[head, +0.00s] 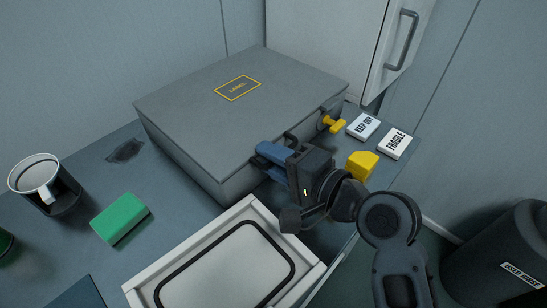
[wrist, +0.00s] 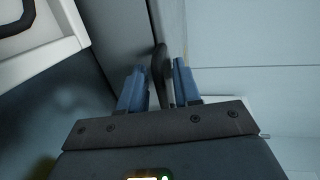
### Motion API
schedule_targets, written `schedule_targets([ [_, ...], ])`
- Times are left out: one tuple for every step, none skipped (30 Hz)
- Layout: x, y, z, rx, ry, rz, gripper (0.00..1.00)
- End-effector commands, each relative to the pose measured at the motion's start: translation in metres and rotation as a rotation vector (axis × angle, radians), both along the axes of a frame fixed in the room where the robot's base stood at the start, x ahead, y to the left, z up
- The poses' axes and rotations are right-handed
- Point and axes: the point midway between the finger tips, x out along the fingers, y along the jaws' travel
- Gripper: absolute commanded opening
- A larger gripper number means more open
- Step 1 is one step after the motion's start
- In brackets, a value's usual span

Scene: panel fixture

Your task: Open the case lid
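The grey case (head: 185,165) stands on the worktop with its lid (head: 200,95) closed flat. The lid carries a yellow-framed label (head: 238,88). A yellow latch (head: 332,122) sits on the case's front side, near its right end. My gripper (head: 272,158) is at the front side, left of the latch. In the wrist view a dark handle (wrist: 160,70) stands between the two blue fingers (wrist: 158,72), with narrow gaps beside it, so the gripper looks open around it. In the head view the gripper hides part of the handle (head: 291,140).
A white tray (head: 145,293) with a dark-outlined panel lies in front of the case. A yellow block (head: 362,163), a KEEP DRY box (head: 363,126) and a FRAGILE box (head: 396,143) are right. A green sponge (head: 120,218) and a mug (head: 38,175) are left.

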Motion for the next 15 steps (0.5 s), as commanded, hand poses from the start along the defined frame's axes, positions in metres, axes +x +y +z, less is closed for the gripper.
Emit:
schedule_targets([
  [-0.0001, -0.0001, 0.0, 0.0, 0.0, 0.0, 0.33],
  [-0.0001, -0.0002, 0.0, 0.0, 0.0, 0.0, 0.3],
  [-0.0001, -0.0002, 0.0, 0.0, 0.0, 0.0, 0.26],
  [-0.0002, -0.0002, 0.0001, 0.0, 0.0, 0.0, 0.23],
  [-0.0002, -0.0002, 0.0, 0.0, 0.0, 0.0, 0.2],
  [-0.0002, -0.0003, -0.0001, 0.0, 0.0, 0.0, 0.16],
  [-0.0002, -0.0003, -0.0002, -0.001, 0.001, 0.0, 0.13],
  [-0.0003, -0.0004, -0.0004, -0.001, 0.001, 0.0, 0.11],
  [-0.0003, -0.0004, -0.0007, -0.002, 0.001, 0.0, 0.07],
  [-0.0004, -0.0005, -0.0009, -0.002, 0.001, 0.0, 0.04],
  [-0.0004, -0.0005, -0.0011, -0.001, 0.002, 0.0, 0.01],
  [-0.0004, -0.0006, -0.0014, -0.002, 0.003, 0.0, 0.0],
  [-0.0005, -0.0006, -0.0016, -0.002, 0.003, 0.0, 0.0],
  [-0.0005, -0.0006, -0.0018, -0.003, 0.003, 0.0, 0.0],
  [-0.0005, -0.0007, -0.0021, -0.003, 0.003, 0.0, 0.0],
])
